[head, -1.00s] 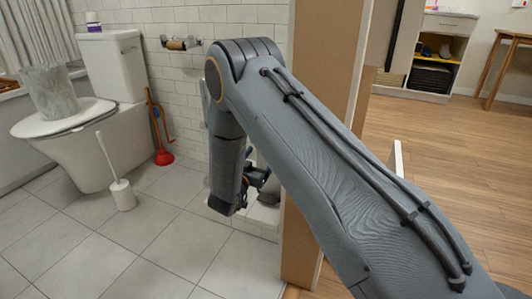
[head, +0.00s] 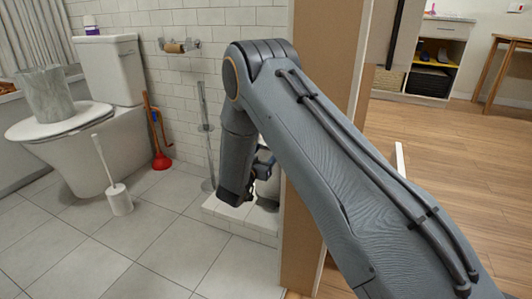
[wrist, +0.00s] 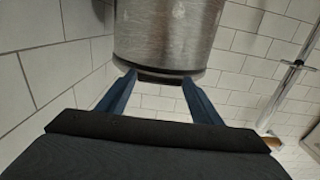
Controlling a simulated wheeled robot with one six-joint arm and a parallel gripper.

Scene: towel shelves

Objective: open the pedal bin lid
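The pedal bin shows in the wrist view as a brushed-metal cylinder (wrist: 168,35) with a dark band (wrist: 160,77) along its near end. In the head view only a small part of the bin (head: 270,187) shows, between my arm and the wooden panel edge. My gripper (wrist: 160,86) is open. In the head view the gripper (head: 264,164) is mostly hidden by my wrist.
A wooden panel (head: 318,150) stands close on the right of my gripper. A white tiled ledge (head: 240,218) lies below it. A metal stand (head: 205,130) is near the tiled wall. The toilet (head: 85,150), brush (head: 119,198) and plunger (head: 160,157) stand left. Middle floor is clear.

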